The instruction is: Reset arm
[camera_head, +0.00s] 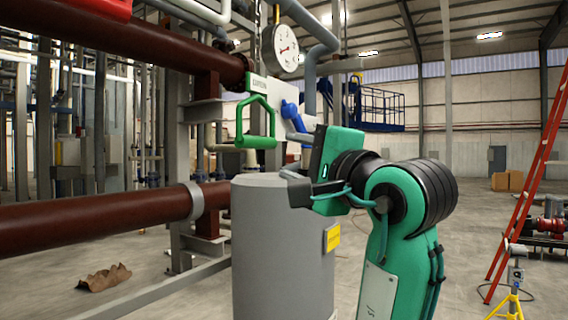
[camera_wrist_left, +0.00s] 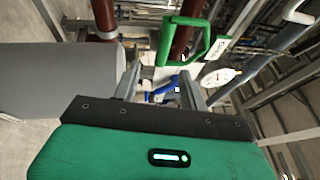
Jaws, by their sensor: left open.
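My left gripper (camera_head: 293,157) is open, its fingers pointing away from the green wrist body in the head view. In the left wrist view its two fingers (camera_wrist_left: 161,78) stand apart with nothing held between them. A blue lever (camera_head: 292,115) is just beyond and above the fingers in the head view. It also shows between and beyond the fingers in the left wrist view (camera_wrist_left: 165,90). A green loop handle (camera_head: 256,124) hangs on a labelled white plate left of the gripper. The handle also shows in the left wrist view (camera_wrist_left: 190,42). My right gripper is out of view.
A grey cylinder (camera_head: 270,250) stands close below the left gripper. Dark red pipes (camera_head: 100,217) run in from the left. A round gauge (camera_head: 281,48) is above. A red ladder (camera_head: 530,180) and a yellow stand (camera_head: 513,300) are at right. Open floor lies behind.

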